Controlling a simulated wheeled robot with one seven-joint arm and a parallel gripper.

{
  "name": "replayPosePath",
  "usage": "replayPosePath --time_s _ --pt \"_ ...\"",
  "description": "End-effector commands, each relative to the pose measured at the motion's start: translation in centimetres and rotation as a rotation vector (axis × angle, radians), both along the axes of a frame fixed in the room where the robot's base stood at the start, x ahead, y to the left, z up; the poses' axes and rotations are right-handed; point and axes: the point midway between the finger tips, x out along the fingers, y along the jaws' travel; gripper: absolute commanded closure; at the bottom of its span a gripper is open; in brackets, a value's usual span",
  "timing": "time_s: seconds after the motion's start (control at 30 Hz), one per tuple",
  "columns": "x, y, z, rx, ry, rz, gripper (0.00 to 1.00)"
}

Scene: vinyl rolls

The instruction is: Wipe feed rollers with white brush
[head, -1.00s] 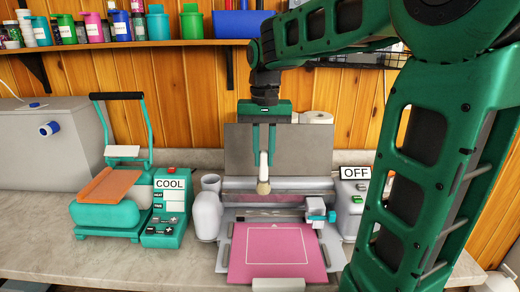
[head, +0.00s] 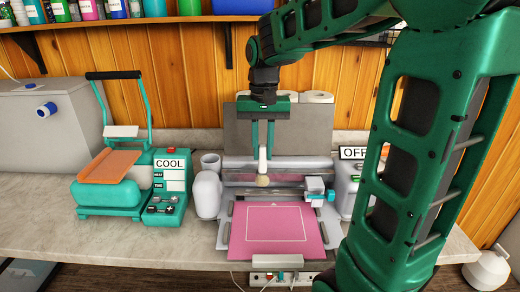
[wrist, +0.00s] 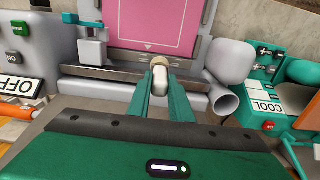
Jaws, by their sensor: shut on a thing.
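My gripper (head: 263,158) is shut on the white brush (head: 263,168), which hangs bristles down. In the wrist view the brush (wrist: 160,78) sits between my green fingers (wrist: 160,95), its pale bristle end pointing away. The cutting machine (head: 228,205) stands on the counter with its grey lid (head: 300,130) raised behind. The bristles are at the front of the long grey roller bar (head: 305,165); I cannot tell whether they touch it. The roller bar also shows in the wrist view (wrist: 105,75). A pink mat (head: 275,235) lies in front, and a small carriage (head: 316,188) is at the right.
A teal heat press (head: 105,195) with a COOL panel (head: 170,185) stands left. Bare counter (head: 50,225) lies front left.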

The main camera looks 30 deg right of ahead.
Motion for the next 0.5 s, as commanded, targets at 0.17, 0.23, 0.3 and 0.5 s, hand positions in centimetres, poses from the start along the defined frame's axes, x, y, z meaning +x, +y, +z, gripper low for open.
replayPosePath --time_s 0.17,0.23,0.3,0.5 --pt "0.01 -0.01 0.00 0.000 0.000 0.000 1.00" --pt "0.00 0.00 -0.07 0.000 0.000 0.000 1.00" --pt "0.00 0.00 -0.21 0.001 0.001 0.000 1.00" --pt "0.03 -0.01 -0.72 0.000 0.000 0.000 1.00"
